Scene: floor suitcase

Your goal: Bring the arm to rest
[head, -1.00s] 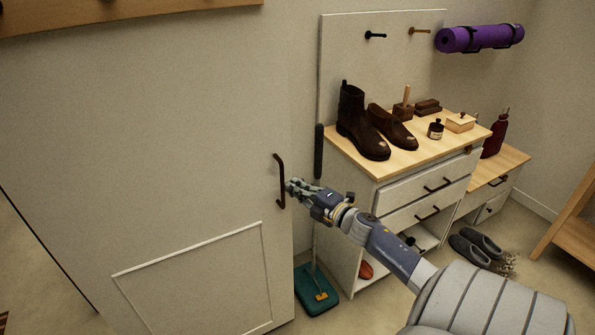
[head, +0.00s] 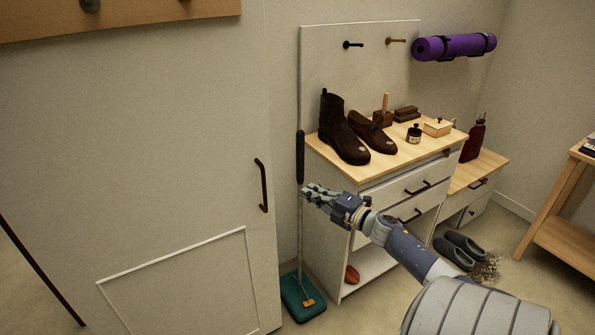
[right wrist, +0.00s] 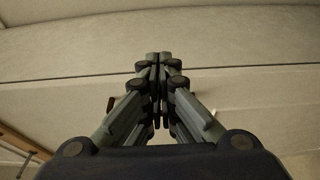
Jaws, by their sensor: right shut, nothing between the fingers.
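My right gripper (head: 309,194) is shut and empty, held in the air in front of the white shoe cabinet's left side in the head view. It is apart from the dark door handle (head: 262,185), which is to its left on the pale door (head: 150,170). In the right wrist view the fingers (right wrist: 160,62) meet at their tips with nothing between them. A pale surface fills the background there. My left gripper is not in view.
A green floor sweeper (head: 303,297) stands by the cabinet. Grey slippers (head: 460,250) lie on the floor to the right. A purple mat (head: 455,47) hangs on the wall.

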